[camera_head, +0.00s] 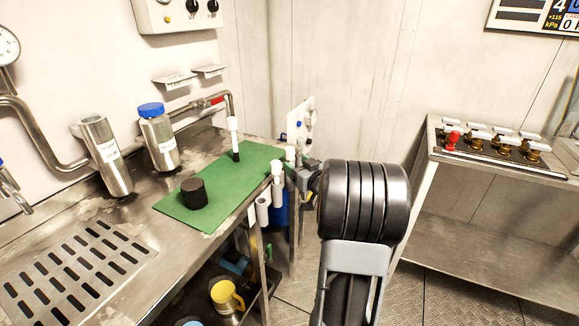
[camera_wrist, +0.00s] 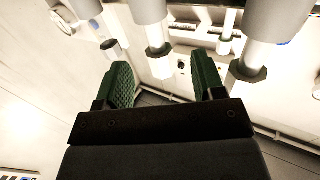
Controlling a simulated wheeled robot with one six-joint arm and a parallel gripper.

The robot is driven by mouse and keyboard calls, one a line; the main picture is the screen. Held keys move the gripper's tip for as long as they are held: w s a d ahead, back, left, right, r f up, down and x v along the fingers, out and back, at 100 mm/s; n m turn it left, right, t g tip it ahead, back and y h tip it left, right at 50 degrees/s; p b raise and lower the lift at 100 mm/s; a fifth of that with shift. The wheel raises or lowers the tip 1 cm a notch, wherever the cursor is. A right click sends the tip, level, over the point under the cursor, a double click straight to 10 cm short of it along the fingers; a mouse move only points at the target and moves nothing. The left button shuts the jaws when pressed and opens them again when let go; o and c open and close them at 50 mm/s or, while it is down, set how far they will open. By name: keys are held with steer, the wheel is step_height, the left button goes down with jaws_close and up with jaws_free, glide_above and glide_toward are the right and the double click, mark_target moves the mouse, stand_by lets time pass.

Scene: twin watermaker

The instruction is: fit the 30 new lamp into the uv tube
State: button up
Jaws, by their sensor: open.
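My gripper (camera_head: 303,176) is at the right edge of the bench, close to a group of white-topped lamps in grey holders (camera_head: 263,212). In the wrist view my gripper (camera_wrist: 165,82) has its two green-padded fingers spread, with nothing between the pads. A white lamp-like piece with a dark collar (camera_wrist: 158,48) shows beyond the gap, and another (camera_wrist: 249,72) is right of the right finger. A white lamp (camera_head: 233,130) stands upright in a dark foot on the green mat. An open steel tube (camera_head: 105,158), possibly the uv tube, leans left. No lamp number is readable.
The green mat (camera_head: 221,198) carries a black cylinder (camera_head: 194,193). A blue-capped canister (camera_head: 158,138) stands beside the steel tube. A drain grate (camera_head: 75,272) is at front left. A steel stand (camera_head: 497,165) with valves is at right. Mugs sit under the bench.

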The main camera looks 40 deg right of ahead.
mark_target(291, 160)
steer(key=shift+w+d, duration=0.2)
steer(key=shift+w, duration=3.05)
steer(key=shift+c, duration=0.4)
steer(key=c, duration=0.9)
